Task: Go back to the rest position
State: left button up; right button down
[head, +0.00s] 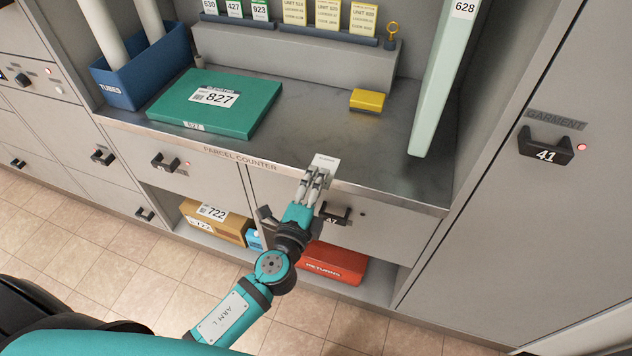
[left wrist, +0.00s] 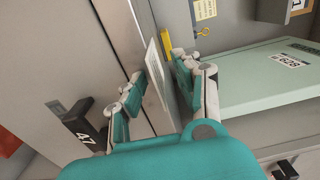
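My left gripper (head: 317,178) is at the front edge of the parcel counter (head: 390,177), above the drawer handle marked 47 (head: 334,215). A small white card (head: 325,164) is at its fingertips, by the counter's edge. In the left wrist view the two fingers (left wrist: 160,70) stand apart, with the card (left wrist: 157,72) in the gap between them. The fingers do not appear pressed on it. Whether the card rests fully on the counter cannot be told. My right gripper is in neither view.
A teal parcel 827 (head: 190,105), a blue tubes bin (head: 130,88), a yellow box (head: 368,100) and a tall pale green parcel 628 (head: 445,80) stand on the counter. Below are box 722 (head: 230,230) and a red returns bin (head: 335,265). Locker 41 (head: 530,200) is at right.

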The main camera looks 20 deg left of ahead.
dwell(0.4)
pick_arm(q)
jog(key=shift+s, duration=0.2)
jog(key=s+b, duration=0.4)
jog(key=s, duration=0.5)
jog(key=shift+s+a, duration=0.25)
jog(key=shift+s, duration=0.1)
dwell(0.7)
dwell(0.5)
